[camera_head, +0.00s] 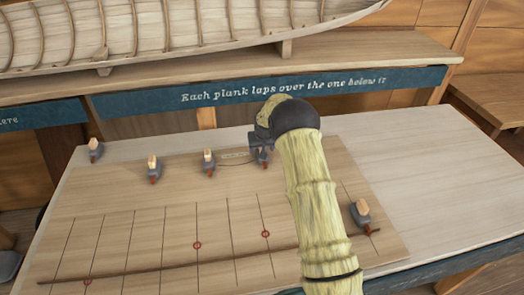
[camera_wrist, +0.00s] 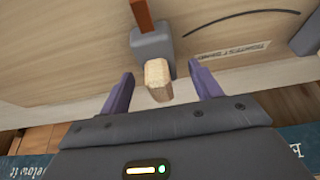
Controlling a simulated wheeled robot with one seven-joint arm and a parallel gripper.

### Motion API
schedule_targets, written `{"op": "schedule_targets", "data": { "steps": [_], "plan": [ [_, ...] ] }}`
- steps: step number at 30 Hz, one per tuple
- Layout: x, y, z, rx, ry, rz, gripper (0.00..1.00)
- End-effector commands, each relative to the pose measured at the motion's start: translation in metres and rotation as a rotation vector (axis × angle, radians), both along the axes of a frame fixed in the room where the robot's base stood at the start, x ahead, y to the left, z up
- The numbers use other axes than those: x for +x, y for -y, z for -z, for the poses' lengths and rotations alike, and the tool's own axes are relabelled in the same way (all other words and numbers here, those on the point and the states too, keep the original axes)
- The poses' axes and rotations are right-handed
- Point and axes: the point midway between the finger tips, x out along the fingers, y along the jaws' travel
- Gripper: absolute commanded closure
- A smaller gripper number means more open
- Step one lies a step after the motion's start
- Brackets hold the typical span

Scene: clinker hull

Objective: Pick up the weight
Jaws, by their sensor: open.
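A weight with a grey body, a pale wooden block and an orange-brown tip (camera_wrist: 152,45) stands on the drawing board, and its wooden block lies between my fingers in the wrist view. My gripper (camera_wrist: 162,76) is open, with one purple finger on each side of the block and gaps visible. In the head view my gripper (camera_head: 262,147) is over the back of the board, and this weight (camera_head: 263,158) is partly hidden by it. Similar weights stand to its left (camera_head: 209,162), further left (camera_head: 153,168), at the far left corner (camera_head: 95,150) and at the right (camera_head: 361,217).
The board (camera_head: 120,205) carries drawn lines, red circles and a long thin brown batten (camera_head: 190,264). The pale table (camera_head: 430,195) is clear at right. Behind it, a shelf with a blue lettered strip (camera_head: 270,90) sits under a planked hull (camera_head: 150,30).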

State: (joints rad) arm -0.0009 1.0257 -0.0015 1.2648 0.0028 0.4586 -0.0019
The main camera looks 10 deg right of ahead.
Motion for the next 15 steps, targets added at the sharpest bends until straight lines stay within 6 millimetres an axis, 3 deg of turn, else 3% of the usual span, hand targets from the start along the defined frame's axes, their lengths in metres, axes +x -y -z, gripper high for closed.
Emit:
{"op": "schedule_targets", "data": {
  "steps": [6,15],
  "plan": [
    [0.008,0.0,0.017,0.0,0.0,0.0,0.36],
    [0.008,0.0,0.019,0.0,0.0,0.0,0.36]
  ]
}}
